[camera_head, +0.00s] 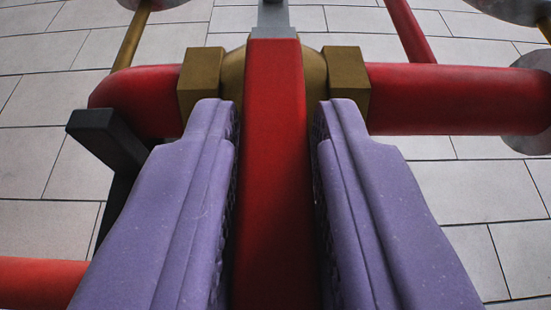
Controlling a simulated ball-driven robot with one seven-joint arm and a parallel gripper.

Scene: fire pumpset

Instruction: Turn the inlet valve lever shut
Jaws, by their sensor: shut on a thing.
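The red inlet valve lever (272,150) runs from the bottom of the view up to a grey stem (272,20) at the top. It lies over a brass valve body (345,85) set in a red horizontal pipe (450,98). In this view the lever lies across the pipe's line. My gripper (275,120) has its two purple fingers on either side of the lever, shut on it. The fingers hide parts of the valve body and pipe below. The lever's near end runs out of view.
The red pipe bends at the left (125,100). A black bracket (105,140) stands at the left, close to my left finger. Another red pipe (40,282) is at the lower left. Brass rods and round silver parts show along the top. Grey floor tiles (460,190) lie beneath.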

